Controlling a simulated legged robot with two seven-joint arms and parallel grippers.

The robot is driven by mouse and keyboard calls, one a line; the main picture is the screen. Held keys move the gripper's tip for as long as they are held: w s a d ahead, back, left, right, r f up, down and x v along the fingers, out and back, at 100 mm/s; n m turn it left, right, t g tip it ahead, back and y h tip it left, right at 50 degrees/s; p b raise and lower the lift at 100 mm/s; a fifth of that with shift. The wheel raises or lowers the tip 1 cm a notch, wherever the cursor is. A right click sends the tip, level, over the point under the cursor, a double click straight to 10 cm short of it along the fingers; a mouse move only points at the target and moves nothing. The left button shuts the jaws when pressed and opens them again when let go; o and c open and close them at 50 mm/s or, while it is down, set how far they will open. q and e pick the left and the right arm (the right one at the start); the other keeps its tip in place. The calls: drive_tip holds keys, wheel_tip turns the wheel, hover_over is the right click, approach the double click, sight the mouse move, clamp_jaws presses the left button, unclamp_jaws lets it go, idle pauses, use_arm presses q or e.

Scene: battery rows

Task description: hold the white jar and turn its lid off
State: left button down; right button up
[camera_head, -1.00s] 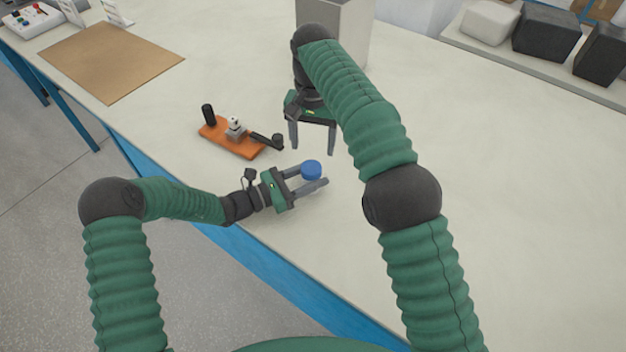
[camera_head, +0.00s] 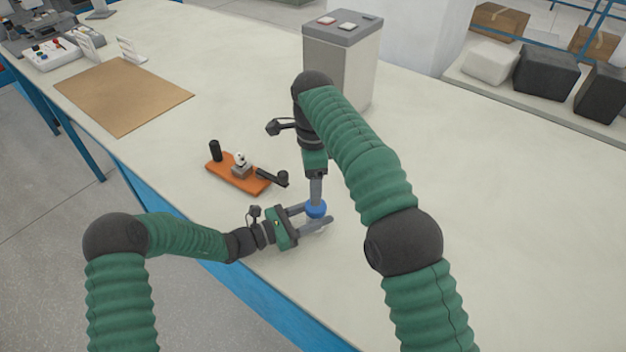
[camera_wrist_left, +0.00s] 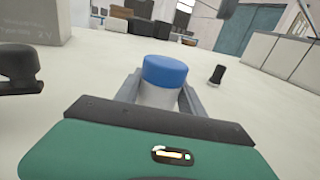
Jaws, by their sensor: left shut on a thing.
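The white jar (camera_wrist_left: 160,96) stands upright with a blue lid (camera_wrist_left: 165,70) on it, in the left wrist view. My left gripper (camera_head: 318,220) is shut on the jar from the left, one finger on each side. My right gripper (camera_head: 316,200) points down, its fingers seen edge-on and overlapping the lid in the head view. The left wrist view shows no right finger on the lid, so I cannot tell whether they touch.
An orange board (camera_head: 238,178) with black posts lies left of the jar. A grey bin (camera_head: 342,60) stands behind my right arm. A brown mat (camera_head: 122,95) lies at the far left. A small black cylinder (camera_wrist_left: 217,75) stands beyond the jar. The bench on the right is clear.

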sight(316, 208)
wheel_tip(316, 208, down, 7)
drive_tip(key=shift+d+f, duration=0.1)
drive_tip(key=shift+f, duration=0.05)
use_arm(q)
drive_tip(key=shift+d, duration=0.1)
use_arm(e)
clamp_jaws()
use_arm(q)
drive_tip(key=shift+s, duration=0.1)
use_arm(e)
drive_tip(key=n, duration=0.6)
drive_tip(key=shift+d+n, duration=0.15)
drive_tip(key=shift+n, duration=0.25)
drive_tip(key=n, duration=0.6)
drive_tip(key=shift+d, duration=0.1)
drive_tip(key=n, duration=0.3)
drive_tip(key=shift+s, duration=0.1)
drive_tip(key=n, duration=0.3)
drive_tip(key=shift+d, duration=0.15)
use_arm(q)
drive_tip(key=shift+d, duration=0.1)
use_arm(e)
drive_tip(key=n, duration=0.6)
drive_tip(key=shift+n, duration=0.3)
drive_tip(key=n, duration=0.5)
drive_tip(key=shift+w+d+n, duration=0.1)
drive_tip(key=shift+w+n, duration=0.15)
drive_tip(key=shift+n, duration=0.15)
drive_tip(key=n, duration=0.3)
drive_tip(key=shift+n, duration=0.3)
